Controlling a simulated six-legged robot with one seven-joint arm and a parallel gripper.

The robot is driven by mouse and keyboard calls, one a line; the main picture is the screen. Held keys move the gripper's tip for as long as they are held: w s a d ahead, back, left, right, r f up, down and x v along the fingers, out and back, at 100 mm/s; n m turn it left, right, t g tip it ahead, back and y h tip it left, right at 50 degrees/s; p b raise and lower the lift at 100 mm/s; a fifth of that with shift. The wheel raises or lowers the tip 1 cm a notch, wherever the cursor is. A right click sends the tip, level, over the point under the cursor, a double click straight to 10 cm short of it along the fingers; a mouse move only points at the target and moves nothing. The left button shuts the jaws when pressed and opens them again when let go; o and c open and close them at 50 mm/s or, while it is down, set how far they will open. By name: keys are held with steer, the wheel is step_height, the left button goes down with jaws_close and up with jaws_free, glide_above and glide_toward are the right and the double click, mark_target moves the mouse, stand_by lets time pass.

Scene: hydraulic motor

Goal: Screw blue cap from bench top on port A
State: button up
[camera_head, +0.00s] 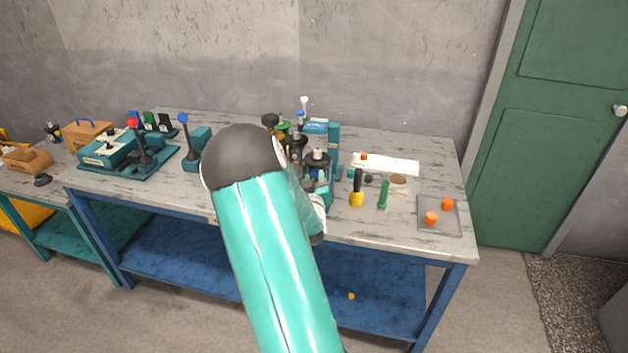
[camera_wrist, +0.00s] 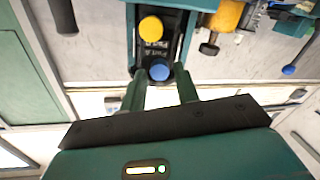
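In the wrist view, a blue cap (camera_wrist: 159,70) sits at the near end of a dark block (camera_wrist: 165,48), beside the Port A lettering. A yellow cap (camera_wrist: 150,29) sits farther up the same block, by the Port B lettering. I cannot tell how deep the blue cap is seated. In the head view, my arm hides most of the gripper, and the block and caps cannot be made out clearly.
The bench top (camera_head: 350,228) holds a teal assembly (camera_head: 333,140) near my arm. A vise-like teal unit (camera_head: 118,150) stands left.

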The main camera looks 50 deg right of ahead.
steer(key=shift+a, duration=0.1)
steer(key=shift+v, duration=1.7)
steer(key=o, duration=0.6)
steer(key=shift+c, duration=0.2)
steer(key=shift+s, duration=0.1)
steer(key=v, duration=0.5)
steer(key=shift+s+a, duration=0.25)
steer(key=shift+a, duration=0.05)
steer(key=shift+a, duration=0.15)
